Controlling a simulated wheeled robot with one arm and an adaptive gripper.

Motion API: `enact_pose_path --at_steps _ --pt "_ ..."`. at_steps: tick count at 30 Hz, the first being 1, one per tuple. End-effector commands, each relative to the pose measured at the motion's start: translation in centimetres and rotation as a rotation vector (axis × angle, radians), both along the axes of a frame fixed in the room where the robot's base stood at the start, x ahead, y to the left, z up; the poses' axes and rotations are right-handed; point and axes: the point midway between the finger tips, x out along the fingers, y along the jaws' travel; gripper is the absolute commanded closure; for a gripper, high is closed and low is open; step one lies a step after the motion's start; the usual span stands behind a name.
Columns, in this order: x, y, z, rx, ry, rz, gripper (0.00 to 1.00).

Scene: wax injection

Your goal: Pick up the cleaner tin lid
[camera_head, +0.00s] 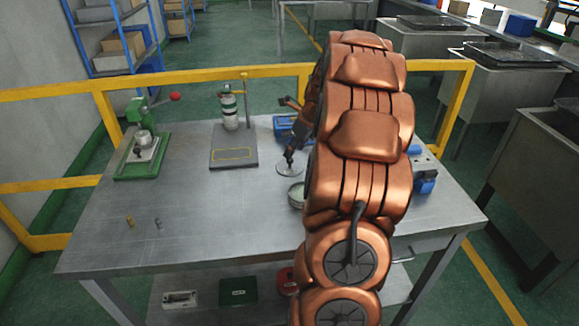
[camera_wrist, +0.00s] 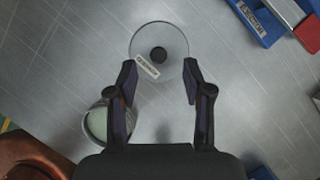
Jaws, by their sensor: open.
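The cleaner tin lid (camera_wrist: 172,40) is a round grey disc with a dark central knob (camera_wrist: 159,54) and a small white label. It lies on the metal table, and it also shows in the head view (camera_head: 290,170). My gripper (camera_wrist: 159,82) is open, with its two fingers reaching to the near left and right edges of the lid. I cannot tell whether the fingers touch it. The open tin (camera_wrist: 97,124), with pale green contents, stands beside my left finger. In the head view the tin (camera_head: 296,195) is partly hidden by my arm.
A green press (camera_head: 140,155) with a red-knobbed lever stands at the table's left. A grey stand (camera_head: 234,160) holding a canister (camera_head: 230,112) is at the back. Blue bins (camera_wrist: 255,20) lie right of the lid. The table's left front is mostly clear (camera_head: 200,220).

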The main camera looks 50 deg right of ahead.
Motion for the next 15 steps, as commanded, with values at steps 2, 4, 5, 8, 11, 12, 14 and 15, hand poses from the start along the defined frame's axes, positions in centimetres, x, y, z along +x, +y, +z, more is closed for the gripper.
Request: enact_pose_path --at_steps 2,4,5,8,11,12,14,15 --pt "0.1 0.1 -0.4 0.001 0.001 0.002 0.5" --pt "0.3 0.1 -0.7 0.002 0.002 0.002 0.5" --pt "0.4 0.2 -1.0 0.003 0.002 0.002 0.5" --pt "0.8 0.3 -2.0 0.002 0.002 0.003 0.5" --pt "1.3 0.5 -3.4 0.003 0.003 0.006 0.5" --pt "1.5 0.5 -3.9 0.003 0.003 0.006 0.5" --pt "1.7 0.5 -4.5 0.001 0.002 0.004 0.5" --pt "1.8 0.5 -4.8 0.0 0.002 0.004 0.5"
